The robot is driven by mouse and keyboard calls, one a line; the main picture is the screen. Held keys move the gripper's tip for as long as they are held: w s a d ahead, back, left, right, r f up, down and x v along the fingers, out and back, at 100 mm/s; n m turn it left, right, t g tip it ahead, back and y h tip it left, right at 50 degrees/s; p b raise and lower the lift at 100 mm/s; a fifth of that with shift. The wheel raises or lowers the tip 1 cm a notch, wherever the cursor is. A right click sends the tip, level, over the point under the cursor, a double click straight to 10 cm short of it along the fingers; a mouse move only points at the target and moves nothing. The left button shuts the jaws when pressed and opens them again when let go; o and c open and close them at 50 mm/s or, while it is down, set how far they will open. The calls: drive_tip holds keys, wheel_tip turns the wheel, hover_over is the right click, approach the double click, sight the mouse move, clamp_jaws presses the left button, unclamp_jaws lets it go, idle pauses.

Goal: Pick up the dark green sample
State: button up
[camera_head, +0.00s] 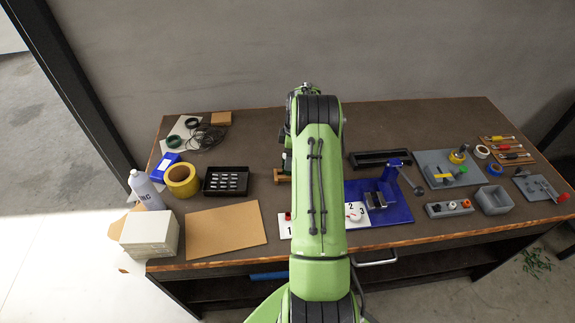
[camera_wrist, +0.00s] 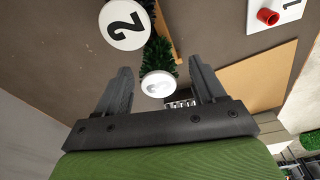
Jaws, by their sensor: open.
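In the wrist view a dark green, bristly sample (camera_wrist: 160,57) with a round white end disc (camera_wrist: 157,84) lies between the two fingers of my gripper (camera_wrist: 160,66). The fingers stand apart on either side of it, with gaps showing. A second round white disc marked "2" (camera_wrist: 124,24) is just beyond, with more dark green bristles beside it. In the head view my green arm covers the middle of the bench and hides my gripper. A small dark green upright piece (camera_head: 287,163) shows at the arm's left edge, by a wooden stand (camera_head: 282,178).
A white card marked "1" (camera_wrist: 285,10) with a red piece (camera_wrist: 268,17) and a tan sheet (camera_wrist: 262,84) lie to the right in the wrist view. In the head view a black tray (camera_head: 226,170) stands left of my arm, and a blue tool base (camera_head: 397,211) stands right.

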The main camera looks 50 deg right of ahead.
drive_tip(key=f, duration=0.3)
drive_tip(key=w+f, duration=0.1)
drive_tip(key=f, duration=0.1)
drive_tip(key=shift+a, duration=0.15)
drive_tip(key=shift+s, duration=0.1)
drive_tip(key=c, duration=1.1)
wheel_tip(320, 180, up, 10)
drive_tip(key=shift+r, duration=0.1)
drive_tip(key=o, duration=0.5)
drive_tip(key=c, duration=0.4)
wheel_tip(320, 180, up, 5)
drive_tip(key=p, duration=0.4)
